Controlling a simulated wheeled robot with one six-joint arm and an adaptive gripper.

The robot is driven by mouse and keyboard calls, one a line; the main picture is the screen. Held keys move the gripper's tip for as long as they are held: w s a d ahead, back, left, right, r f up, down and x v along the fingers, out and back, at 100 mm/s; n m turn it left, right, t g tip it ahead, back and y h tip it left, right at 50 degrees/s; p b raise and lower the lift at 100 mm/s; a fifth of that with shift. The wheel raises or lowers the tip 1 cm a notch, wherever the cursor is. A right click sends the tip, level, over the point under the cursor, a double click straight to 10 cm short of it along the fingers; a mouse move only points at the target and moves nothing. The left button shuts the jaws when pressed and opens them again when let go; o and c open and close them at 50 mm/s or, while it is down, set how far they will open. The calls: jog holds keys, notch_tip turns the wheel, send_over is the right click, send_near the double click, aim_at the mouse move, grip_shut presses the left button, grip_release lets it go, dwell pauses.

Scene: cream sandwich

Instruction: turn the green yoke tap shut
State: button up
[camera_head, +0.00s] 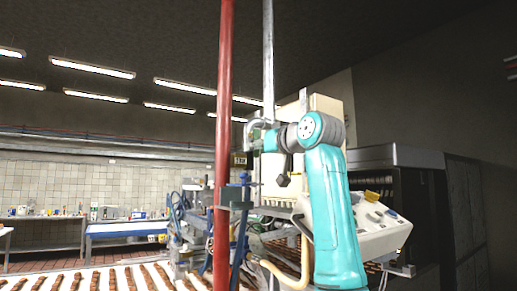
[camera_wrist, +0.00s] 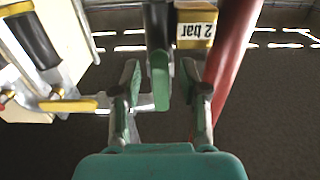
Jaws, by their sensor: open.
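The green tap handle (camera_wrist: 160,80) shows in the wrist view as a narrow upright lever on a dark pipe. My gripper (camera_wrist: 161,82) is open, with one finger on each side of the green handle and visible gaps between. I cannot tell how far the handle reaches in between the fingers. No grip on it shows. In the head view my teal arm reaches up and bends left near the red pipe; the fingers and green handle are too small or hidden to make out there.
A red pipe (camera_head: 224,120) stands close by; it also shows right of my gripper in the wrist view (camera_wrist: 229,60). A yellow lever (camera_wrist: 68,105) lies to the left. A conveyor (camera_head: 100,279) runs below.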

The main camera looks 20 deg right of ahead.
grip_shut()
jog(key=shift+a+m, duration=0.1)
jog(key=shift+m, duration=0.2)
jog(key=a+m, duration=0.1)
jog(key=m, duration=0.3)
jog(key=a+r+m, duration=0.1)
jog(key=m, duration=0.3)
jog(key=s+a+r+m, duration=0.1)
jog(key=m, duration=0.2)
jog(key=shift+s+a+r+m, duration=0.1)
jog(key=shift+a+r+m, duration=0.1)
jog(key=shift+m, duration=0.2)
jog(key=shift+a+r+m, duration=0.1)
jog(key=shift+r+m, duration=0.2)
jog(key=shift+m, duration=0.65)
jog(key=shift+a+r+m, duration=0.1)
jog(key=shift+r+m, duration=0.25)
jog(key=shift+m, duration=0.55)
jog(key=shift+r+m, duration=0.3)
jog(key=shift+m, duration=0.65)
jog(key=shift+s, duration=0.1)
